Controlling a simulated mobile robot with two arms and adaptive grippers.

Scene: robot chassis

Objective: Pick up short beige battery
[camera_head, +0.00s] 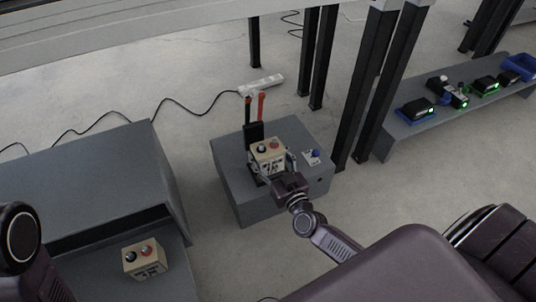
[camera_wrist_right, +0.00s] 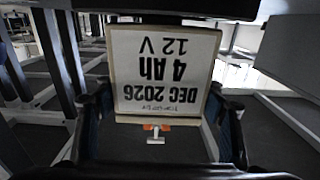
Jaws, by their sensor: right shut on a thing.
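A beige battery (camera_head: 268,151) with one black and one red terminal on top is at the small grey cabinet in the middle of the head view. My right gripper (camera_head: 277,168) is shut on it, with one finger at each side. In the right wrist view the battery (camera_wrist_right: 160,72) fills the space between the fingers, and its upside-down label reads 12 V, 4 Ah, DEC 2026. I cannot tell whether its base touches the cabinet. Another beige battery (camera_head: 145,258) stands at the lower left. My left gripper is out of view.
A black holder (camera_head: 255,132) with red-handled tools stands behind the held battery on the grey cabinet (camera_head: 232,183). A small device with a blue knob (camera_head: 315,155) sits to its right. Black posts (camera_head: 365,100) rise beyond. A shelf at right holds chargers (camera_head: 416,109).

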